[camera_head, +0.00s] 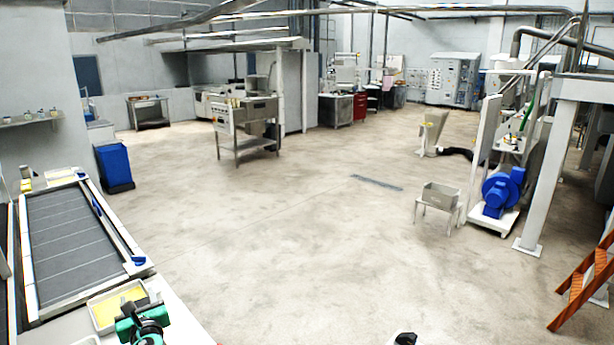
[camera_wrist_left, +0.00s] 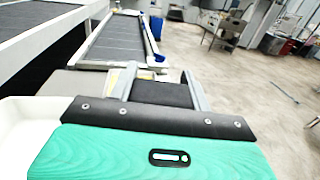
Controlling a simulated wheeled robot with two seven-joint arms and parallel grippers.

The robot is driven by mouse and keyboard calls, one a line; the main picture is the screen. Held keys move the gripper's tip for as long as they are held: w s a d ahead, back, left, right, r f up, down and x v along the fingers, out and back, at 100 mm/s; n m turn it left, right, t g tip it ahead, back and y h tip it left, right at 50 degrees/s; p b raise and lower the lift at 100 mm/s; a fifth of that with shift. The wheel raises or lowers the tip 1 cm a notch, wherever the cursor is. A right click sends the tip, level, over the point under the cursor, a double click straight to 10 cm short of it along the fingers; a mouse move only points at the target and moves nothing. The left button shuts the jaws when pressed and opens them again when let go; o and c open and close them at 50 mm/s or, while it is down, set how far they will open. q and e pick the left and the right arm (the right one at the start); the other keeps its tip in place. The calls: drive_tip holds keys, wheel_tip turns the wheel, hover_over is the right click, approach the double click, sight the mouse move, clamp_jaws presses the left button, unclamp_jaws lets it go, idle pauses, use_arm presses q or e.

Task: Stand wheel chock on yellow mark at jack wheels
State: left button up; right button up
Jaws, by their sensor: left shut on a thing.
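My left gripper (camera_head: 134,316) is at the bottom left of the head view, at the front end of the bench. In the left wrist view its two grey fingers (camera_wrist_left: 161,84) are closed on a dark block (camera_wrist_left: 160,94), which appears to be the wheel chock. The lower part of the block is hidden behind the black and green gripper body. I cannot make out the chock's shape. No yellow floor mark and no jack wheels can be made out in either view.
A sheeter belt (camera_head: 68,235) runs along the left. A pale tray with yellow contents (camera_head: 118,306) sits beside my left gripper. A blue bin (camera_head: 114,165), a steel stand (camera_head: 438,197) and a blue motor (camera_head: 503,192) stand further out. The middle floor is largely clear.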

use_arm(q)
drive_tip(key=s+d+f+m+t+h+b, duration=0.2)
drive_tip(key=s+d+f+m+h+b, duration=0.1)
drive_tip(key=s+d, duration=0.7)
drive_tip(key=s+d+f+m+t+h+b, duration=0.1)
drive_tip(key=s+d+f+m+h+b, duration=0.3)
drive_tip(key=d, duration=1)
drive_tip(key=s+f+h+b, duration=0.2)
drive_tip(key=s+f+h, duration=0.2)
drive_tip(key=s+f, duration=0.2)
drive_tip(key=shift+s+m+t, duration=0.3)
drive_tip(key=shift+s+t, duration=0.1)
drive_tip(key=shift+s, duration=0.2)
